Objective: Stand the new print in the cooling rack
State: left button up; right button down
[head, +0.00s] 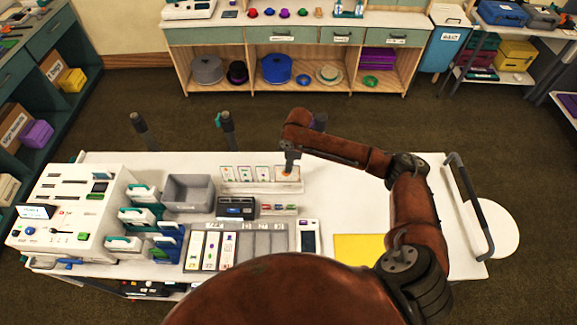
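The white cooling rack (235,187) stands at the back middle of the white table. Several small prints stand upright in a row in it, such as the leftmost print (227,173). At the rack's right end is a print with an orange picture (287,174). My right gripper (289,168) points down from above at this print, and its fingertips overlap the print's top edge. The gripper is small and dark here, so I cannot tell whether its fingers are closed on the print or just off it. My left gripper is out of view.
A grey bin (188,193), a dark printer-like box (236,208) and a sectioned grey tray (262,226) stand left of and in front of the rack. A white console (65,210) fills the left end.

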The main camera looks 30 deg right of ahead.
jog(key=shift+f, duration=0.25)
jog(key=c, duration=2.1)
grip_release()
jog(key=r, duration=0.4)
jog(key=d+r, duration=0.1)
jog(key=r, duration=0.7)
jog(key=shift+s+d, duration=0.2)
jog(key=shift+s, duration=0.15)
